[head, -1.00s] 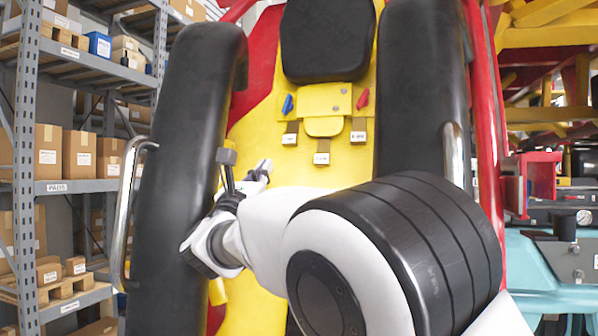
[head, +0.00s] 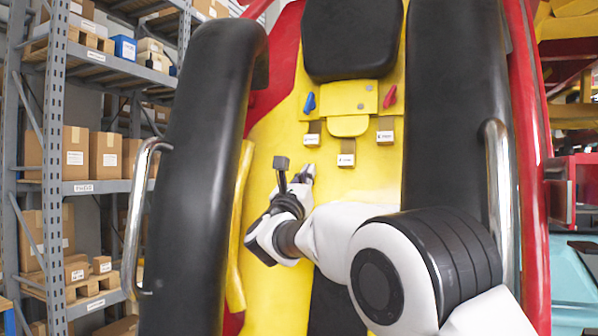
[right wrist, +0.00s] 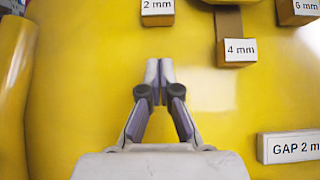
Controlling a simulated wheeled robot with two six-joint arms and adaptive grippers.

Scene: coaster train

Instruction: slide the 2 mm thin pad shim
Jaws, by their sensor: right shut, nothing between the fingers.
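The 2 mm pad shim (head: 312,139) is the left one of three small labelled tabs on the yellow seat back. Its "2 mm" block also shows at the top of the right wrist view (right wrist: 158,14), partly cut off. My right gripper (head: 309,170) is just below it in the head view, apart from it. In the right wrist view my gripper's fingertips (right wrist: 159,70) are together with nothing between them, pointing up toward the 2 mm block across bare yellow. My left gripper is in no view.
The 4 mm tab (right wrist: 238,51) hangs lower and to the right, with the 6 mm tab (right wrist: 298,10) beyond. A "GAP 2 m…" plate (right wrist: 291,147) is at right. Black padded restraints (head: 200,170) flank the seat. Shelves with boxes (head: 75,157) stand left.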

